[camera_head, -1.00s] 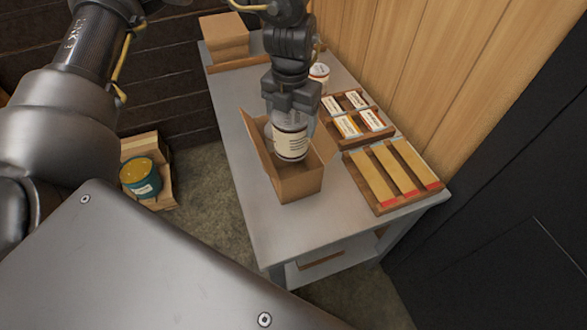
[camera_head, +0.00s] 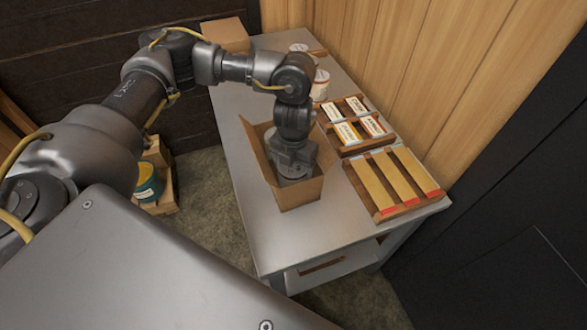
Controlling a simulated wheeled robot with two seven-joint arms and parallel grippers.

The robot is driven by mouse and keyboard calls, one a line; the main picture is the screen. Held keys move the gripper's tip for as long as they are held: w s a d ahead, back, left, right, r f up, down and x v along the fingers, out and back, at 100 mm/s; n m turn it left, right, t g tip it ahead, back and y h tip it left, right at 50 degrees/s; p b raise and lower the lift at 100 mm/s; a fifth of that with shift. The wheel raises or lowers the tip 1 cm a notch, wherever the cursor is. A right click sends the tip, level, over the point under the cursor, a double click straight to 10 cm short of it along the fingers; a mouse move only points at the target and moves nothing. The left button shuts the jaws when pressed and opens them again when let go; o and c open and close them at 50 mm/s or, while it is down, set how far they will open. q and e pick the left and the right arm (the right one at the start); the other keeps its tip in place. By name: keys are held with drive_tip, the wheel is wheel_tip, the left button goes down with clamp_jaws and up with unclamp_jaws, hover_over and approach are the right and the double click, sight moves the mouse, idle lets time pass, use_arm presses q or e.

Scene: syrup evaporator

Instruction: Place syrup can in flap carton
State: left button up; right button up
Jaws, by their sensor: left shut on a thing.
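The open flap carton (camera_head: 303,193) stands on the grey table, with one flap (camera_head: 252,148) raised on its left side. My left gripper (camera_head: 294,172) reaches straight down into the carton's opening and is shut on the syrup can. The can is hidden now by the gripper and the carton's walls, so I cannot tell whether it touches the carton floor. My right gripper is not in view.
Behind the carton stand white cans (camera_head: 320,84). To its right are a tray of small boxes (camera_head: 357,124) and a wooden rack with long yellow bars (camera_head: 394,180). A closed brown box (camera_head: 225,34) is at the back. The table front (camera_head: 300,240) is clear.

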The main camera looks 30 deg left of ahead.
use_arm(q)
drive_tip(key=shift+w+f, duration=0.1)
drive_tip(key=shift+f, duration=0.55)
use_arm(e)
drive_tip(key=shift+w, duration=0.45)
use_arm(q)
drive_tip(key=shift+f, duration=0.1)
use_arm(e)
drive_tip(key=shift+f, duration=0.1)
use_arm(q)
drive_tip(key=o, duration=1.4)
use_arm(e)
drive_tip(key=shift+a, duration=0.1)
